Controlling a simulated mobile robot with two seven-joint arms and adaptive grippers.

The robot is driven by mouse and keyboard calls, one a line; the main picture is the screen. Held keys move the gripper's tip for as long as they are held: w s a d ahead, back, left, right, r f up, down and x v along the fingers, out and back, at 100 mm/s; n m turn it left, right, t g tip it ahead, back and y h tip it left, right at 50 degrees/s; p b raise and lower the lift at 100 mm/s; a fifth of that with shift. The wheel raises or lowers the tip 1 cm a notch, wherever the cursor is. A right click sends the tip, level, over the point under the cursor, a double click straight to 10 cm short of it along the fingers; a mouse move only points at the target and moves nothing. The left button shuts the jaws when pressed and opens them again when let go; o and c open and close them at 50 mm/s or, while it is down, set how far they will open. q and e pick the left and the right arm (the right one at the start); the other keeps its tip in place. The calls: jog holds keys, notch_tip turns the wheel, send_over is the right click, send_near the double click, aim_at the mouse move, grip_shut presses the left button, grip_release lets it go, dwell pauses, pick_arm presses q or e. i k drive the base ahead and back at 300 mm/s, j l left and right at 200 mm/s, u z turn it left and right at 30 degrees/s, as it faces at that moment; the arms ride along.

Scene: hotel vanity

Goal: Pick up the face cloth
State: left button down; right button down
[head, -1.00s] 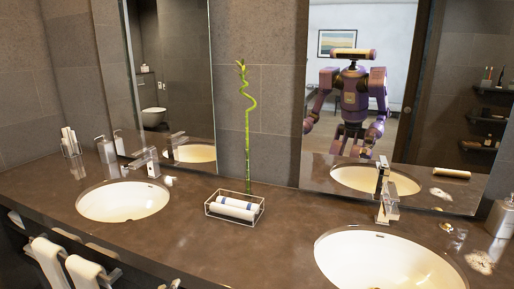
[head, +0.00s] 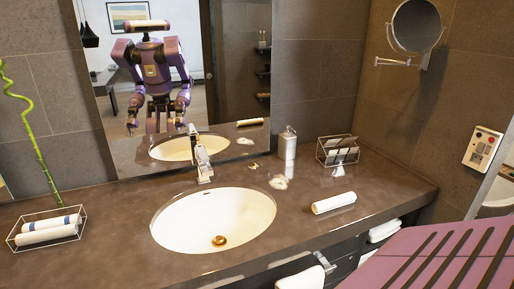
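A rolled white cloth (head: 334,203) lies on the dark counter, right of the sink; it may be the face cloth. More rolled white cloths with a blue band (head: 48,229) lie in a wire basket (head: 76,234) at the far left of the counter. Neither of my grippers shows directly in the head view. My reflection stands in the mirror, but its hands are too small to tell whether they are open or shut.
A white sink (head: 190,225) with a tall faucet (head: 202,165) sits in the counter (head: 120,245). A soap dispenser (head: 288,147) and a wire holder (head: 323,151) stand at the back. A white towel (head: 302,279) hangs at the front edge. The counter right of the roll is clear.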

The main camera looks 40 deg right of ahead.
aim_at(320, 207)
jog(key=z, duration=2.05)
